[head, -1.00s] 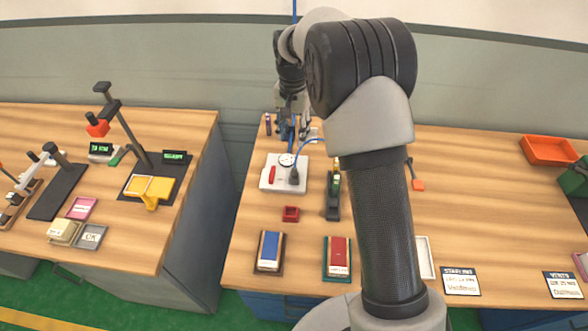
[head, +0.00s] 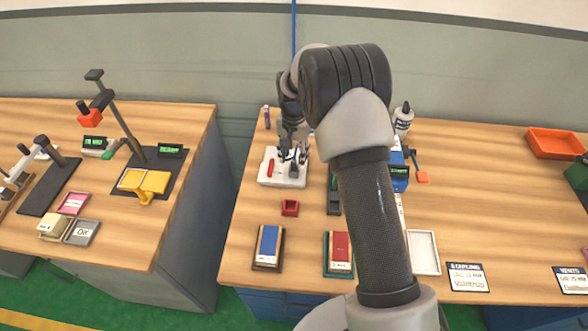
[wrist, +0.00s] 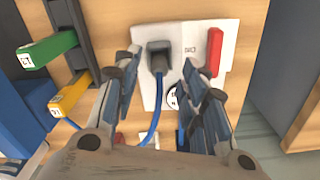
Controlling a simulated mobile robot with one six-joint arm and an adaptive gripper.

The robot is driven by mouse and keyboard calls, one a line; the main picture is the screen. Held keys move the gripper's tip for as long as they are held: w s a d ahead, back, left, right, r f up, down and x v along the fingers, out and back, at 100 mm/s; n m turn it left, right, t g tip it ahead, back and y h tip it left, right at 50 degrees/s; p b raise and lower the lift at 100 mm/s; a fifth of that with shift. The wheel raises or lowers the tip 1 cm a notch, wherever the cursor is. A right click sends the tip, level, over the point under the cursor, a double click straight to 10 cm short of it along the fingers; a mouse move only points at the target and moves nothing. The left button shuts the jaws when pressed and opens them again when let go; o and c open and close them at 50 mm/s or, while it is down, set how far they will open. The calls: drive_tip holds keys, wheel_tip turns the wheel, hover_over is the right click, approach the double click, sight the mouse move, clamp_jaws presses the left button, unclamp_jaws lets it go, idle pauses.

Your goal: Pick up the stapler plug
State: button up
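The stapler plug (wrist: 158,58) is a dark block with a blue cable, seated on a white panel (wrist: 195,40) in the wrist view. My gripper (wrist: 161,65) is open, its fingers on either side of the plug in that view. I see a gap on both sides, and no contact is clear. In the head view my gripper (head: 291,152) is low over the white panel (head: 283,181) and largely hides the plug. The blue cable runs back between the fingers.
A red switch (wrist: 215,50) is on the panel beside the plug. A black stand with green (wrist: 48,50) and yellow (wrist: 70,94) parts is on the other side. A small red box (head: 290,208) sits in front of the panel. Bare table lies around it.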

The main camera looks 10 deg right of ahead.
sight(294, 160)
wheel_tip(294, 160, down, 3)
drive_tip(key=shift+f+b, duration=0.1)
drive_tip(key=shift+b, duration=0.25)
clamp_jaws()
idle(0.3)
